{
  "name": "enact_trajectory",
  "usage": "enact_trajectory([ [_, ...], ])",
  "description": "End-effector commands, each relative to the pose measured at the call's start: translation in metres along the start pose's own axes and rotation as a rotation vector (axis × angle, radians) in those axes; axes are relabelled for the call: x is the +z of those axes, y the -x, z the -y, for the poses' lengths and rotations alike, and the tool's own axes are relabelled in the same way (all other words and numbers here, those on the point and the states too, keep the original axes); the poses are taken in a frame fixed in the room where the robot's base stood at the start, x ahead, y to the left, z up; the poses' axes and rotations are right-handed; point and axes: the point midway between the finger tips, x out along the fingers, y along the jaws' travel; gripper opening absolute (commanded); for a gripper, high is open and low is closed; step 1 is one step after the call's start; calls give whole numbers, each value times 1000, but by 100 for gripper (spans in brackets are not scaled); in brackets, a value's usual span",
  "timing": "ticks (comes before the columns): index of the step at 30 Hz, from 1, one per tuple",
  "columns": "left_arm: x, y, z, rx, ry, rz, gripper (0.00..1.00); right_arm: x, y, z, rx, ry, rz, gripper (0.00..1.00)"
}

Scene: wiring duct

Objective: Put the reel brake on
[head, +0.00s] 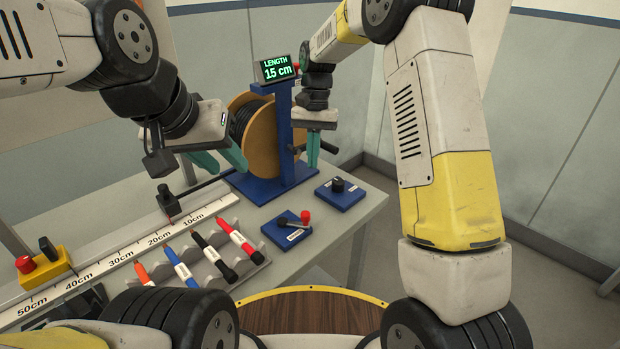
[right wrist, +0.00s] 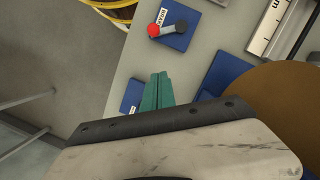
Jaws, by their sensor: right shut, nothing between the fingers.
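The brake unit is a small blue box (head: 288,231) with a red-knobbed lever (head: 305,217), on the bench in front of the reel. It also shows at the top of the right wrist view (right wrist: 172,40), its lever lying across the box with the red knob at the left. The reel (head: 262,140) has wooden flanges and black cable, and stands on a blue frame. My right gripper (head: 313,165) is shut and empty, beside the reel's right side, above the bench and apart from the lever. My left gripper (head: 222,165) is open, left of the reel.
A second blue box with a black knob (head: 338,185) sits right of the brake box. A ruler rail (head: 130,255) and several coloured pens in a holder (head: 205,262) lie at left. A display (head: 278,69) reads 15 cm. A yellow-black button box (head: 45,265) stands far left.

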Motion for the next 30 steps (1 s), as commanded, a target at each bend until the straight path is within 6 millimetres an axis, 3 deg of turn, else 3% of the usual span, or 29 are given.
enact_trajectory([
  [5,0,0,0,0,0,0,36,1,-21,-1,2,0,4,0],
  [16,0,0,0,0,0,0,36,1,-99,-1,2,0,4,0],
  [22,0,0,0,0,0,0,36,28,-105,0,0,1,0,0],
  [30,0,0,0,0,0,0,36,39,-108,0,-1,0,0,0],
])
